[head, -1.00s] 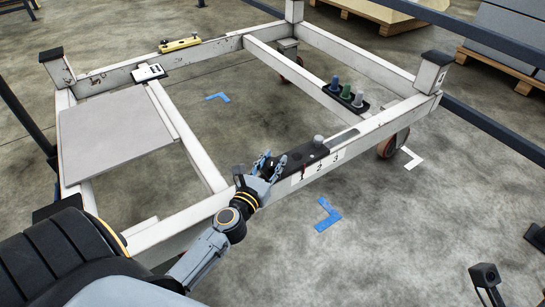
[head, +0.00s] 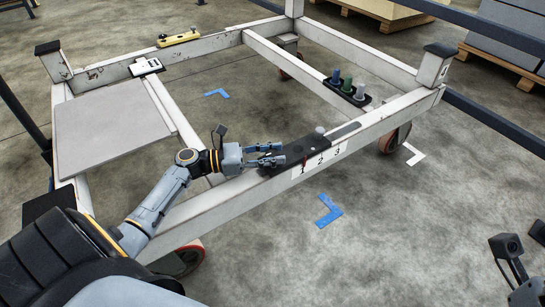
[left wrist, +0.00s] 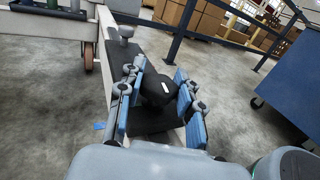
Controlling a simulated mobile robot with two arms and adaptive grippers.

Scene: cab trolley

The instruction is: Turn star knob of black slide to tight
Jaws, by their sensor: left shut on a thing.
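The black slide (head: 310,147) lies on the near rail of the white frame, beside a label marked 1 2 3 (head: 320,160). A red pointer shows near the 1. My left gripper (head: 278,155) is at the left end of the slide. In the left wrist view the blue-padded fingers (left wrist: 157,100) are on both sides of the black star knob (left wrist: 157,87), shut on it. A white mark shows on the knob. In the head view the fingers hide the knob. My right gripper is out of view; only part of my right arm shows at lower right.
A grey peg (head: 320,130) stands on the slide. A tray (head: 347,92) with blue, green and grey pegs sits on the middle rail. A grey panel (head: 110,130), a white device (head: 147,67) and a yellow level (head: 178,39) are farther left.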

